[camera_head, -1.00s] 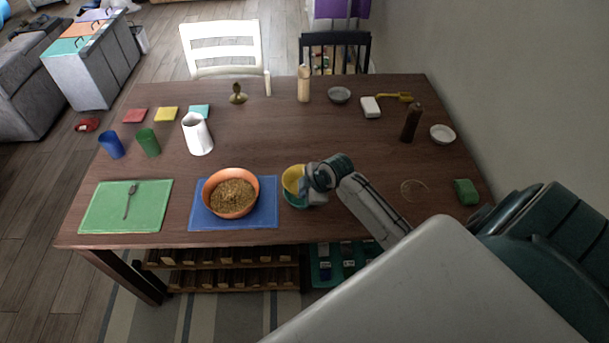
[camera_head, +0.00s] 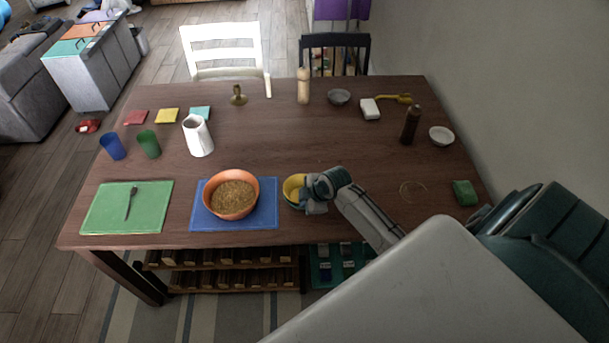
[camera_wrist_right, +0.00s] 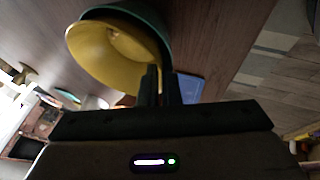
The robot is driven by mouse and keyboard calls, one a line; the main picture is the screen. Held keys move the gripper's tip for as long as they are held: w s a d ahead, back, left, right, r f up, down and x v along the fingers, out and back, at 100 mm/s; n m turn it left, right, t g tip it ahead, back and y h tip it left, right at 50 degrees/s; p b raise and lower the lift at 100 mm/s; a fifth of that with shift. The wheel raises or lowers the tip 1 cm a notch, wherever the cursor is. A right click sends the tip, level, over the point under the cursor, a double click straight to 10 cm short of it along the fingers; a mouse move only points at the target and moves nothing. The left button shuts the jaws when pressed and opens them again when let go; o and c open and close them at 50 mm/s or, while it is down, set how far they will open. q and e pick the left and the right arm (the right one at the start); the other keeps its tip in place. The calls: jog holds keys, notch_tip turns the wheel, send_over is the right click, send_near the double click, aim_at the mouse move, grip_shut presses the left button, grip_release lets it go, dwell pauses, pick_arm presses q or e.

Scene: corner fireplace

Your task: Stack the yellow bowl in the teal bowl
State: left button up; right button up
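The yellow bowl (camera_head: 293,186) sits low in the teal bowl (camera_head: 290,205), right of the blue placemat; only a thin part of the teal bowl shows. In the right wrist view the yellow bowl (camera_wrist_right: 105,55) lies within the teal bowl's rim (camera_wrist_right: 148,17). Whether it rests fully on the bottom is hidden. My right gripper (camera_head: 308,196) is at the right side of the bowls. Its two fingers (camera_wrist_right: 161,85) are close together, one on each side of the yellow bowl's rim, gripping it. My left gripper is not in view.
An orange bowl of food (camera_head: 232,194) stands on the blue placemat (camera_head: 205,218) just left of the bowls. A white pitcher (camera_head: 198,136) stands farther back. A brown bottle (camera_head: 411,124) and green sponge (camera_head: 464,193) are to the right. The table's middle is clear.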

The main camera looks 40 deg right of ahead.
jog(key=o, duration=0.3)
jog(key=shift+f, duration=0.1)
jog(key=shift+o, duration=0.2)
jog(key=shift+r+p, duration=0.4)
jog(key=shift+r, duration=0.15)
jog(key=b+v, duration=0.2)
jog(key=v, duration=1)
jog(key=shift+b, duration=0.3)
